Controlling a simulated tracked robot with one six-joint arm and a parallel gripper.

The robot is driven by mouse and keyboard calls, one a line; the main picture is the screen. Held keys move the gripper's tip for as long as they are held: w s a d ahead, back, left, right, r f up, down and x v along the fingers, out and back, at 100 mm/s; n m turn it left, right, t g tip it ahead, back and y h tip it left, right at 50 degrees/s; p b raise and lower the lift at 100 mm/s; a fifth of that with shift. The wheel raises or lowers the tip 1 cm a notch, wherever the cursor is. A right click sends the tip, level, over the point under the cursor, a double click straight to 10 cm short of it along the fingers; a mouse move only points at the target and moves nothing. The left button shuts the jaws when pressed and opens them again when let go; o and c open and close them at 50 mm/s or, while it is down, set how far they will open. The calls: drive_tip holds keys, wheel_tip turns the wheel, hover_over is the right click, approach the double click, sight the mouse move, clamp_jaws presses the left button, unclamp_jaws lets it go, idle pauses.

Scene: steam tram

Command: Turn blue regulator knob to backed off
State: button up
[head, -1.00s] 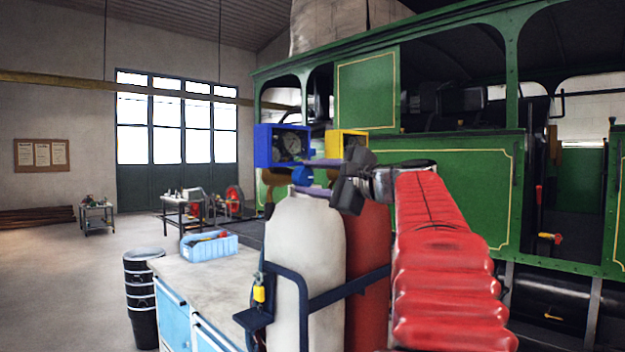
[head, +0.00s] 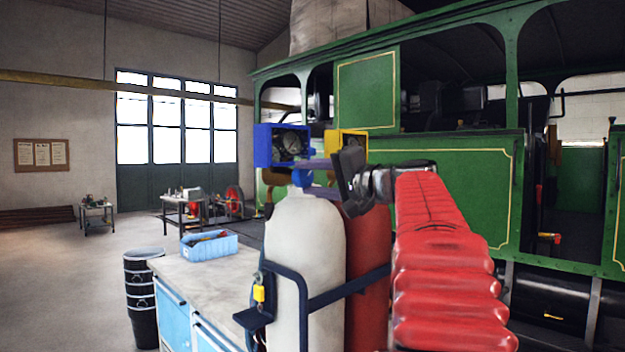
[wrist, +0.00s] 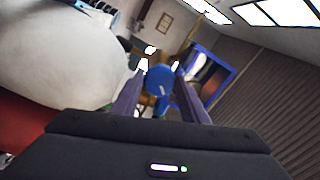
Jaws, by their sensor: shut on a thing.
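The blue regulator knob (head: 303,178) sits below the blue-framed gauge (head: 257,146), above the white cylinder (head: 308,245). My gripper (head: 312,178) reaches in from the right and is shut on the knob. In the wrist view the knob (wrist: 160,80) lies between the two purple fingers of my gripper (wrist: 160,98), with a pale mark on its face. The blue gauge frame (wrist: 222,72) is beside it on the right. The fingers and the gripper body hide part of the knob and regulator in the head view.
A yellow-framed gauge (head: 350,143) sits above the red cylinder (head: 367,260), close to my gripper. A dark blue rail (head: 345,288) runs round the cylinders. A bench (head: 190,272) with a light blue bin (head: 208,246) stands left. The green tram (head: 460,190) stands behind.

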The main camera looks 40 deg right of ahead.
drive_tip(key=shift+f+n, duration=0.3)
drive_tip(key=o, duration=1.1)
drive_tip(key=shift+r, duration=0.2)
drive_tip(key=shift+c, duration=0.2)
drive_tip(key=s, duration=1.3)
drive_tip(key=shift+s+d, duration=0.2)
drive_tip(key=shift+s, duration=0.15)
